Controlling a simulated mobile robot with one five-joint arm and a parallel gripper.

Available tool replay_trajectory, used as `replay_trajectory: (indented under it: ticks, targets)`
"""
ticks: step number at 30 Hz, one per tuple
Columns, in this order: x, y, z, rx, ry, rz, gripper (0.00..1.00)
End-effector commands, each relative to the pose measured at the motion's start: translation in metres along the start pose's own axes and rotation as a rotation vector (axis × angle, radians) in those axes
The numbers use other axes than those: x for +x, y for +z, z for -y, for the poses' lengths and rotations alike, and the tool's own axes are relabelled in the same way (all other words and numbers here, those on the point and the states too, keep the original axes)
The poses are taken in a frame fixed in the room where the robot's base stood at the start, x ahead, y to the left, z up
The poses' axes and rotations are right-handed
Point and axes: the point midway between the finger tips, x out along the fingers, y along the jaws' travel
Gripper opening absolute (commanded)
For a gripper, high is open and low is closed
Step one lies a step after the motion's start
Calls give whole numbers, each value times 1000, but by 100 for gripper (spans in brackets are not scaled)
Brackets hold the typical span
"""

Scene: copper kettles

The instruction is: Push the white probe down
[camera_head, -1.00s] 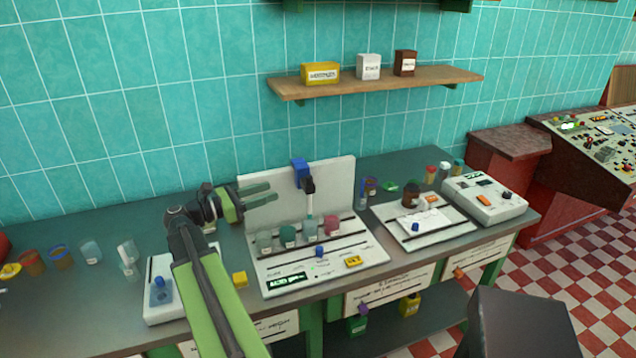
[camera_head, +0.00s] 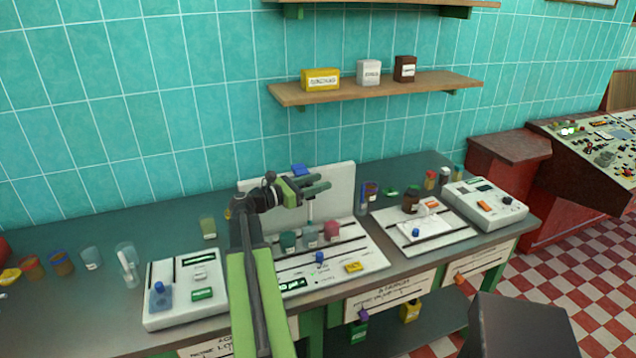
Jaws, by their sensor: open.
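The white probe (camera_head: 310,208) stands upright in front of the white back panel of the middle device (camera_head: 340,178). Its lower end meets a clear beaker (camera_head: 309,233). The blue block (camera_head: 300,169) shows at the top of the panel. The fingers hide the black holder and the probe's top. I cannot tell whether they touch the probe.
Teal (camera_head: 288,239) and pink (camera_head: 331,230) beakers flank the clear one. A device with a blue knob (camera_head: 158,288) stands left, and a white tray (camera_head: 446,240) right. A shelf with boxes (camera_head: 368,72) hangs above. My arm covers the middle device's left side.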

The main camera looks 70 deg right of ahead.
Motion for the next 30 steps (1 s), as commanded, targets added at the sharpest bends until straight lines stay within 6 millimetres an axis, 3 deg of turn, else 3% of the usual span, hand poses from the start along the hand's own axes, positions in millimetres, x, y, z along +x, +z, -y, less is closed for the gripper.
replay_trajectory:
  ticks: [7, 17, 30]
  targets:
    - [1, 0, 0, 0, 0, 0, 42]
    - [1, 0, 0, 0, 0, 0, 0]
    - [1, 0, 0, 0, 0, 0, 0]
